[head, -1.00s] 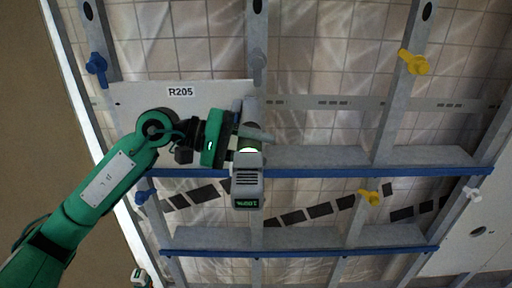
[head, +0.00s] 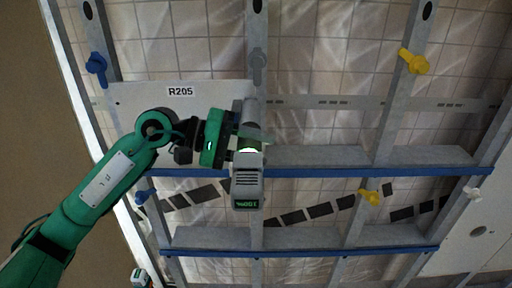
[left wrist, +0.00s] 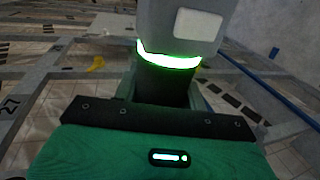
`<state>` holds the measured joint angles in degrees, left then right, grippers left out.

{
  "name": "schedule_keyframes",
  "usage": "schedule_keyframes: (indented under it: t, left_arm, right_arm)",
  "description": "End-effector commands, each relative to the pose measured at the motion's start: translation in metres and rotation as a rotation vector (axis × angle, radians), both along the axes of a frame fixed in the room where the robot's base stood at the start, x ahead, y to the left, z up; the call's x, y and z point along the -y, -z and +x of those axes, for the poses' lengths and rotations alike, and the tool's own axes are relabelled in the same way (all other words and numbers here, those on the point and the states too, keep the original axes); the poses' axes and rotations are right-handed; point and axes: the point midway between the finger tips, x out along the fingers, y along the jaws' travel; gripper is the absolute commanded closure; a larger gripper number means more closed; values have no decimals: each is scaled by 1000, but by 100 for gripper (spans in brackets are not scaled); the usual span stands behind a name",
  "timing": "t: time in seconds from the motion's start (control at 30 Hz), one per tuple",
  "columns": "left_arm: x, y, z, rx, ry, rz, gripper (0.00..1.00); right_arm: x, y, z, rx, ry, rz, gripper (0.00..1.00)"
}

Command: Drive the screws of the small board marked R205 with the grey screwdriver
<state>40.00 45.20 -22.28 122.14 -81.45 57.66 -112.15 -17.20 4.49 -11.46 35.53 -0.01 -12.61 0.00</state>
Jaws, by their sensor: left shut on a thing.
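The small board marked R205 (head: 180,100) is a pale panel lying against the metal frame at upper left; my arm covers its lower part. The grey screwdriver (head: 247,188) has a lit green-white ring and a display on its end. My left gripper (head: 236,146) is shut on it, at the right edge of the board. In the left wrist view the screwdriver's grey body (left wrist: 180,28) and bright green ring stand above the gripper (left wrist: 165,92). The bit and any screw under it cannot be made out. My right gripper is not in view.
Metal studs (head: 391,110) and blue-edged rails (head: 320,172) cross the ceiling frame. Blue (head: 96,64), yellow (head: 414,62) and grey (head: 258,66) clips stick out from it. Another pale panel (head: 480,232) is at lower right.

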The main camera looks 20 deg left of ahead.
Motion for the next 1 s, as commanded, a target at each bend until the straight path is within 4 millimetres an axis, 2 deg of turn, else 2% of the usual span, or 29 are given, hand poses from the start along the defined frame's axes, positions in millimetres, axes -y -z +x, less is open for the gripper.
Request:
schedule_keyframes:
  t: [0.7,1.0]
  left_arm:
    - [10,-1,-35,5,-1,-2,100]
    - [11,-2,-41,3,0,-3,100]
  right_arm:
    - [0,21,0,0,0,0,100]
    - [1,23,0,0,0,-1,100]
